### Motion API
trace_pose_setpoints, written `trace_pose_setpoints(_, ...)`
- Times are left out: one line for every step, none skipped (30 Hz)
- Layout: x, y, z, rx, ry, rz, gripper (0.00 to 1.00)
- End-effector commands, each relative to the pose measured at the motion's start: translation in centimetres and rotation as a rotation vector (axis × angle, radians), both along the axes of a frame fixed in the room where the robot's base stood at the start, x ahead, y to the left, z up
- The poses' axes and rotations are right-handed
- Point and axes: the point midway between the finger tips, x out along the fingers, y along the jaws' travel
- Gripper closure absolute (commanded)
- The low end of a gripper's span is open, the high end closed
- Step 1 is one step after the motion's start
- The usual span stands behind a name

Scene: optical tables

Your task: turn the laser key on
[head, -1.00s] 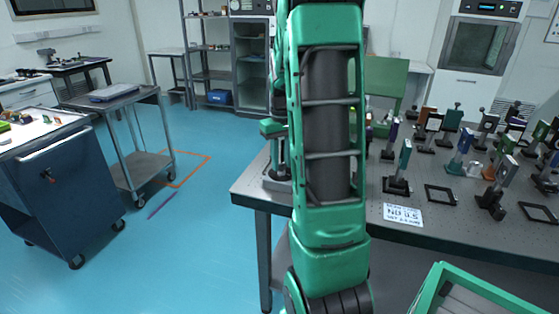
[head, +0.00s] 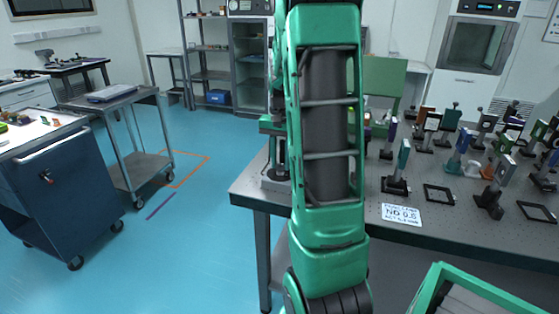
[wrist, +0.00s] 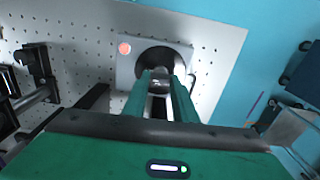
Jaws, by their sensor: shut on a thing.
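The laser key switch is a black round collar (wrist: 160,58) on a light grey box, seen in the wrist view. A red round button (wrist: 124,48) sits beside it on the box's top. My gripper (wrist: 161,78) reaches over the collar, its two green fingers close together. They are shut on a small metallic piece at the collar's middle, the key (wrist: 156,88), mostly hidden between them. Its exact angle cannot be told. In the head view the grey box (head: 275,184) shows at the table's left end, partly hidden by my arm.
The perforated optical table (head: 330,215) carries several upright optic mounts (head: 396,170) and flat black frames to the right. A white card (head: 401,215) lies near its front edge.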

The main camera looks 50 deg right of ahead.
Motion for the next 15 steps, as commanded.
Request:
trace_pose_setpoints(0.73,0.63,0.2,0.003,-0.01,0.008,0.97)
trace_pose_setpoints(0.74,0.64,0.2,0.003,-0.01,-0.001,0.97)
trace_pose_setpoints(0.76,0.65,0.2,0.003,-0.01,-0.009,0.97)
trace_pose_setpoints(0.76,0.65,0.2,0.003,-0.01,-0.015,0.97)
trace_pose_setpoints(0.77,0.66,0.19,0.003,-0.01,-0.02,0.97)
trace_pose_setpoints(0.77,0.67,0.19,0.003,-0.01,-0.026,0.97)
trace_pose_setpoints(0.78,0.68,0.19,0.003,-0.01,-0.029,0.97)
trace_pose_setpoints(0.78,0.68,0.19,0.003,-0.01,-0.032,0.97)
trace_pose_setpoints(0.79,0.68,0.18,0.003,-0.01,-0.034,0.97)
trace_pose_setpoints(0.79,0.69,0.18,0.003,-0.01,-0.035,0.97)
trace_pose_setpoints(0.79,0.69,0.18,0.003,-0.01,-0.035,0.97)
trace_pose_setpoints(0.8,0.7,0.17,0.003,-0.01,-0.036,0.97)
trace_pose_setpoints(0.8,0.71,0.17,0.003,-0.01,-0.036,0.97)
trace_pose_setpoints(0.8,0.71,0.16,0.003,-0.01,-0.036,0.97)
trace_pose_setpoints(0.81,0.71,0.16,0.003,-0.01,-0.036,0.97)
